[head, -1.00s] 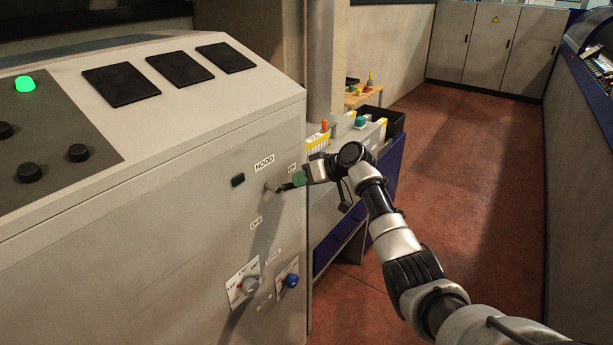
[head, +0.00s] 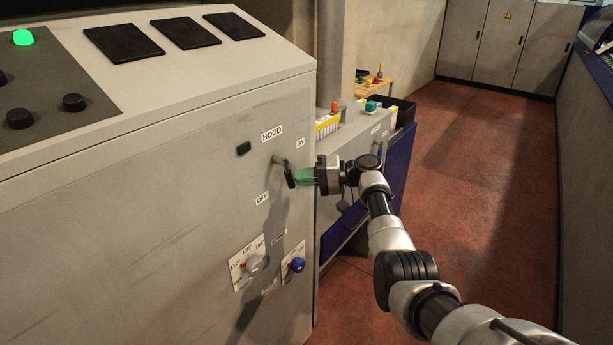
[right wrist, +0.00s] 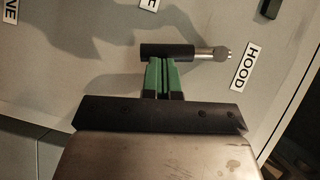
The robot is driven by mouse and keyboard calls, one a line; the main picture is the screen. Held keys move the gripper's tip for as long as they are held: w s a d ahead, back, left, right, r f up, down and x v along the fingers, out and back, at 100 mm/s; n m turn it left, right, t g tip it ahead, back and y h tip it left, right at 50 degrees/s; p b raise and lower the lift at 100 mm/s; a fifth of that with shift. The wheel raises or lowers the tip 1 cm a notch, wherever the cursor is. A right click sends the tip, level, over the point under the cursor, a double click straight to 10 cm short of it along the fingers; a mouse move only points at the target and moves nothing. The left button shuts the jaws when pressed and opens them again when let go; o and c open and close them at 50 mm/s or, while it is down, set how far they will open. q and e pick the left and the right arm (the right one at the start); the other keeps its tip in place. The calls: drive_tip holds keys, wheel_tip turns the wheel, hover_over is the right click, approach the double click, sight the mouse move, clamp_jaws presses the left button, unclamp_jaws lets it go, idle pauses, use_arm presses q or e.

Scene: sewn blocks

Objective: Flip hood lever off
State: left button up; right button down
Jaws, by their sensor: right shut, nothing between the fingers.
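The hood lever (head: 289,174) has a metal shaft and a black grip. It sticks out of the grey panel under the HOOD label (head: 271,133), and its grip hangs down and slightly right, between the ON label (head: 300,143) and the OFF label (head: 262,198). My right gripper (head: 298,176) has its green fingers shut with nothing between them, right at the grip. In the right wrist view, the fingertips (right wrist: 164,66) meet the side of the black grip (right wrist: 166,52), whose metal shaft extends toward HOOD. Contact looks likely. My left gripper is out of view.
Below the lever are a grey knob (head: 254,264) and a blue knob (head: 297,265) on the same panel. A small dark green indicator (head: 243,148) sits left of HOOD. A blue-sided bench (head: 395,160) stands behind my right arm. Red floor (head: 480,230) is open to the right.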

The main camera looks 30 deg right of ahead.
drive_tip(key=shift+s+a+f+m+t+y, duration=0.15)
drive_tip(key=shift+a+f+m+t+y, duration=0.2)
drive_tip(key=shift+m, duration=0.2)
drive_tip(key=shift+s+a+f+m+t+y, duration=0.15)
drive_tip(key=shift+a+m+y, duration=0.1)
drive_tip(key=shift+a+m, duration=0.25)
